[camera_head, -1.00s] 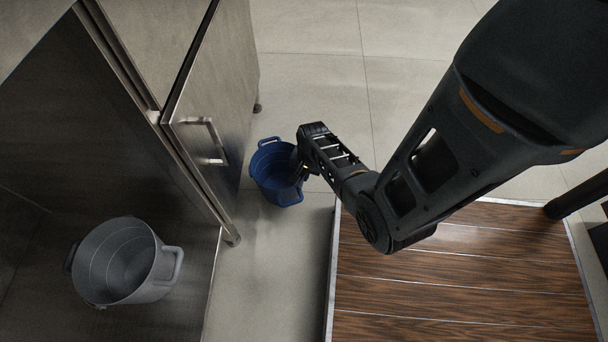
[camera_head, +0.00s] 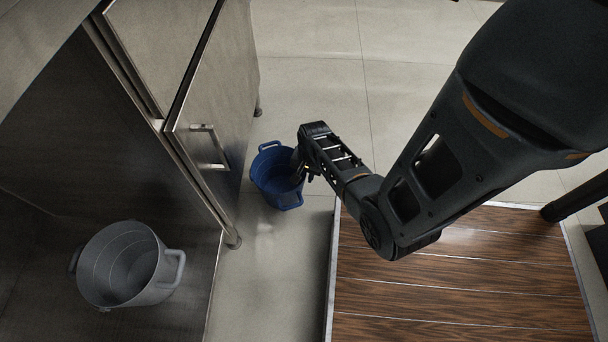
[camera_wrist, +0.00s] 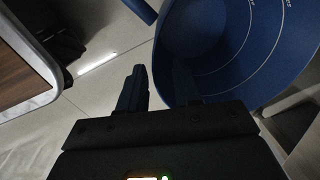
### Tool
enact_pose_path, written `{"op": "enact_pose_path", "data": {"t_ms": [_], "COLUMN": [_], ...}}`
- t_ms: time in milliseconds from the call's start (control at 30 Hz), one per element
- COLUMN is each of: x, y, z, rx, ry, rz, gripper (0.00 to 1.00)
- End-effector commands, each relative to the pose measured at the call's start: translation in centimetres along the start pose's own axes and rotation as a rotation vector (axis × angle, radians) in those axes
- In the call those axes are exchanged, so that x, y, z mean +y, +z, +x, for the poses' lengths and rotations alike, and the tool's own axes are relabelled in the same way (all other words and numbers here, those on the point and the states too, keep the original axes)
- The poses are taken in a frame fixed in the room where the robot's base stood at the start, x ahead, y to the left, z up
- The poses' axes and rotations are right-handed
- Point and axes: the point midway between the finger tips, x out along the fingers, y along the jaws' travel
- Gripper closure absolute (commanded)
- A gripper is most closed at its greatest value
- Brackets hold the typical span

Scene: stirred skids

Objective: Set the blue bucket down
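The blue bucket (camera_head: 268,163) stands close in front of the cabinet door, seen from above, and seems to be on the floor. In the wrist view it (camera_wrist: 225,55) fills the upper right, with pale lines inside. My gripper (camera_head: 300,172) is at the bucket's right side. In the wrist view, my gripper (camera_wrist: 158,82) has its fingers apart, one outside the bucket wall and one over its inner side. A narrow gap shows between the outer finger and the wall. The bucket's underside is hidden.
A grey bucket (camera_head: 125,266) stands at the lower left under the steel counter. The steel cabinet door (camera_head: 211,95) rises beside the blue bucket. A wood-topped platform (camera_head: 455,285) lies at the lower right. Tiled floor (camera_head: 310,85) behind the blue bucket is clear.

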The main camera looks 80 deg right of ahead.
Motion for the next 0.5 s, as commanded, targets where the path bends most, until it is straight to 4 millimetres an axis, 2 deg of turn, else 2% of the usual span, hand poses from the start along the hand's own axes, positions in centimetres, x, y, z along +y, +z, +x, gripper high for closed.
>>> {"op": "enact_pose_path", "data": {"t_ms": [33, 200, 400, 500], "x": [-0.1, -0.1, -0.1, -0.1], "y": [0.0, 0.0, 0.0, 0.0], "z": [-1.8, -5.3, -8.4, -9.2], "rx": [0.002, 0.002, 0.001, 0.0], "ry": [-0.001, -0.001, -0.001, -0.001], "rz": [-0.001, 0.0, 0.001, 0.001], "gripper": [0.67, 0.67, 0.67, 0.67]}}
